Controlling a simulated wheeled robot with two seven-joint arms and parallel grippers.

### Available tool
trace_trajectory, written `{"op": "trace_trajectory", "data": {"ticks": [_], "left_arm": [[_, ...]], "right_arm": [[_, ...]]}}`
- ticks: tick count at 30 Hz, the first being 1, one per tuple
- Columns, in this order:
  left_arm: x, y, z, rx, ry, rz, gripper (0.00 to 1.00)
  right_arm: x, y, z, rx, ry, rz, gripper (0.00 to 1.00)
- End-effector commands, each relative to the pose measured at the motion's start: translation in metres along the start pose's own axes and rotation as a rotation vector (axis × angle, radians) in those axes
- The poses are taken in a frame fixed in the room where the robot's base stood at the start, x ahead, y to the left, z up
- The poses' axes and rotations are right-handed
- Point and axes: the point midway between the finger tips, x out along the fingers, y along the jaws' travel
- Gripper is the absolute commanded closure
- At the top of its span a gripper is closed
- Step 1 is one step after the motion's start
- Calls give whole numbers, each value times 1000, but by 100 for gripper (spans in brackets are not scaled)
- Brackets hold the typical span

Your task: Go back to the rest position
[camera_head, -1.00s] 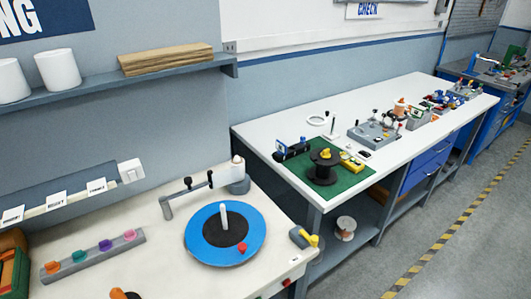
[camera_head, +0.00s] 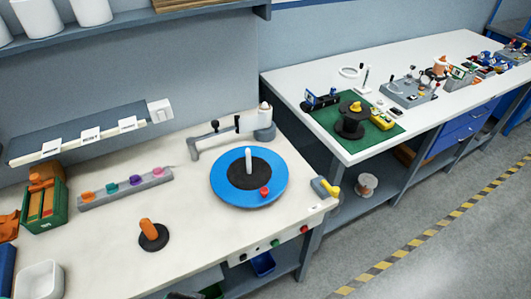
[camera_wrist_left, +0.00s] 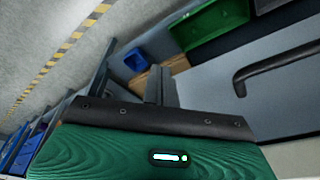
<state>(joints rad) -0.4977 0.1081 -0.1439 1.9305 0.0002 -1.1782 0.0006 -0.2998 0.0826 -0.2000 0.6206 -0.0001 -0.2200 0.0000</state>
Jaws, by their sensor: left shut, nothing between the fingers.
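My left gripper (camera_wrist_left: 160,86) shows in the left wrist view. Its fingers are together and empty, reaching past a dark bar and a green, wood-grained body at the bottom of that view. Nothing touches the fingertips. Neither gripper shows in the head view, and my right gripper is in no view.
In the head view a white bench holds a blue turntable (camera_head: 270,190), an orange peg on a black disc (camera_head: 152,235), a grey peg strip (camera_head: 125,188) and a white tray (camera_head: 40,280). The left wrist view shows a green bin (camera_wrist_left: 210,25) and a blue bin (camera_wrist_left: 136,60).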

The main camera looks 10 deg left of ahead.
Motion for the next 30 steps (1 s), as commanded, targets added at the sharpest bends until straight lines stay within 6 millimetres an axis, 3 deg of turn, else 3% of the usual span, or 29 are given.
{"op": "trace_trajectory", "data": {"ticks": [1,6,15,19,24,30], "left_arm": [[24,1,10,2,-15,1,100],[96,4,48,7,-43,5,100],[194,9,141,19,-93,11,100],[223,10,189,24,-114,13,100],[245,10,248,30,-138,14,100],[253,9,286,35,-151,15,100]], "right_arm": [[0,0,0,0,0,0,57],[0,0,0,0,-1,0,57],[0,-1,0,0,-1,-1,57],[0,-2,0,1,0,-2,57],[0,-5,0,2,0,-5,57],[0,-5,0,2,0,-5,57]]}}
